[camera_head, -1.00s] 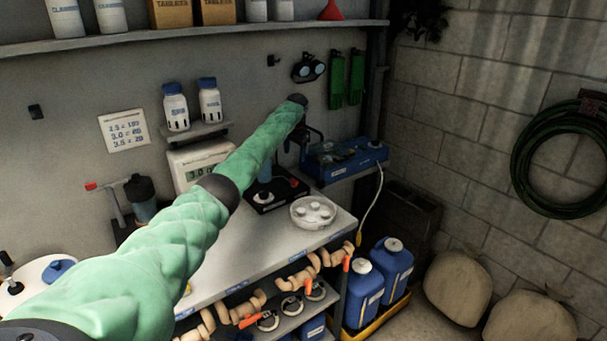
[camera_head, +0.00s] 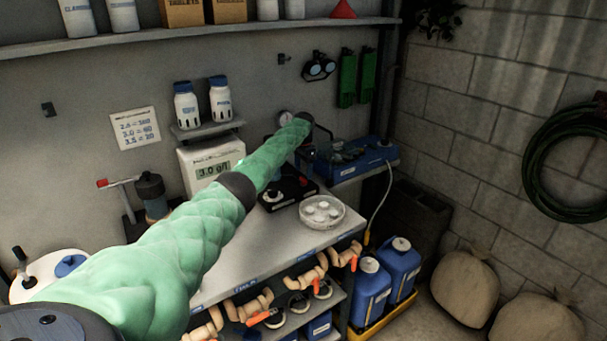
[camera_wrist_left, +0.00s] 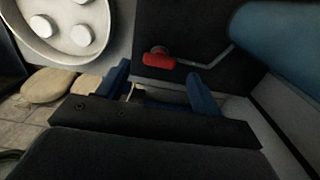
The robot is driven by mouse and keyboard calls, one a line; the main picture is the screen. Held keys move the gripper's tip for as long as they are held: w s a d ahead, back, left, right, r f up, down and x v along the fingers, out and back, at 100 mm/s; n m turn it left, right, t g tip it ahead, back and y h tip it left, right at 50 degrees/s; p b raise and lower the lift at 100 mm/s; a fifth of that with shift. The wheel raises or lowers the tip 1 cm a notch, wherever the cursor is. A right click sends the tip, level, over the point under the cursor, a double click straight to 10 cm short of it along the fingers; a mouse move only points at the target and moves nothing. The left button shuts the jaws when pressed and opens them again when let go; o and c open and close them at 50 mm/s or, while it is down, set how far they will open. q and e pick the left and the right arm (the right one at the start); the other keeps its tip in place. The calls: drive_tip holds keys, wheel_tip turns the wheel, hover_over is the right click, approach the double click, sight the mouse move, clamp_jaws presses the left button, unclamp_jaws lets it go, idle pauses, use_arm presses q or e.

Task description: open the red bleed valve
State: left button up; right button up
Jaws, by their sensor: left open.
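The red bleed valve (camera_wrist_left: 158,59) shows in my left wrist view as a small red handle on a black base, just beyond the fingertips and near the middle of the gap. In the head view, a small red part (camera_head: 303,181) sits on the black base (camera_head: 289,194) on the bench. My left gripper (camera_wrist_left: 160,88) is open, its two blue fingers apart with nothing held between them. My right gripper is not in view.
A round dish of white tablets (camera_head: 322,213) stands close to the black base. A digital meter (camera_head: 211,163) is behind my arm, and a blue tray (camera_head: 350,166) is at the back right. A red-handled pump (camera_head: 150,190) stands left.

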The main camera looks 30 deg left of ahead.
sight(304, 178)
use_arm(q)
drive_tip(key=shift+f+p, duration=0.35)
drive_tip(key=shift+f, duration=1.35)
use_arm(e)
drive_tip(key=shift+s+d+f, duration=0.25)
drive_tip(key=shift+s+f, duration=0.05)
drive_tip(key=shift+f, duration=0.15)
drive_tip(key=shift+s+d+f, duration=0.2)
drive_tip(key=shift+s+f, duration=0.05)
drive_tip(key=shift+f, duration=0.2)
use_arm(q)
drive_tip(key=c, duration=1)
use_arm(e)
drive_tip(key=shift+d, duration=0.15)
